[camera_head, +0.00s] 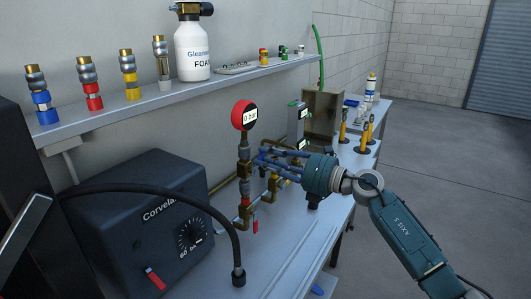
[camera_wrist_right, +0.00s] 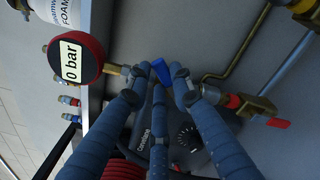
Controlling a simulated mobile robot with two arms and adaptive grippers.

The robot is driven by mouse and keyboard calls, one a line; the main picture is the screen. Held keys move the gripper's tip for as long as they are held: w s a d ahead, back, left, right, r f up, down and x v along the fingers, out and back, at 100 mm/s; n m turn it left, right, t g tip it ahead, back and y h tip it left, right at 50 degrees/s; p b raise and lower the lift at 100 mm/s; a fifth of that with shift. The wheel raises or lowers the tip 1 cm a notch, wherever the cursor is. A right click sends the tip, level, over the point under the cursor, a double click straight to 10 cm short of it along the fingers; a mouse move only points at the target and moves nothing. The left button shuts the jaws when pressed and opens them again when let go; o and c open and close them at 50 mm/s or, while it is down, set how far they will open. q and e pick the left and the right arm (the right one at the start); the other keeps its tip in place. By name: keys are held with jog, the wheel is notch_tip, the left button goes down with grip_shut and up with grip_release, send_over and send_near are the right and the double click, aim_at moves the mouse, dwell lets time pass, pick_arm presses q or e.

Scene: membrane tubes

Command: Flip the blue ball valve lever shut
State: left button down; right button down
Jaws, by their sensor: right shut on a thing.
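The blue ball valve lever (camera_wrist_right: 161,72) shows in the right wrist view, between the fingertips of my right gripper (camera_wrist_right: 158,88). The gripper's blue-grey fingers are closed around it. In the head view my right gripper (camera_head: 268,160) reaches in from the right to the brass pipework beside the red pressure gauge (camera_head: 243,116). There its fingers hide the lever. The gauge reads 0 bar and also shows in the wrist view (camera_wrist_right: 72,60). My left gripper is not in view.
A red-levered valve (camera_head: 255,222) sits low on the pipework. A black Corvelan box (camera_head: 150,225) with a dial and an arching black hose stands to the left. A shelf (camera_head: 150,108) with couplings and a foam bottle (camera_head: 192,50) runs along the wall.

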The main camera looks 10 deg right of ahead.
jog(key=shift+w+d+f+m+p, duration=0.2)
jog(key=shift+f+m+p, duration=0.5)
jog(key=shift+m, duration=0.85)
jog(key=shift+w+d+f+m+p, duration=0.3)
jog(key=shift+m+p, duration=0.55)
jog(key=shift+m, duration=0.65)
jog(key=shift+w+d+f+m+p, duration=0.1)
jog(key=shift+f+m+p, duration=0.6)
jog(key=shift+m, duration=0.85)
jog(key=c, duration=1.5)
grip_release()
jog(key=shift+r, duration=0.1)
jog(key=v, duration=1.2)
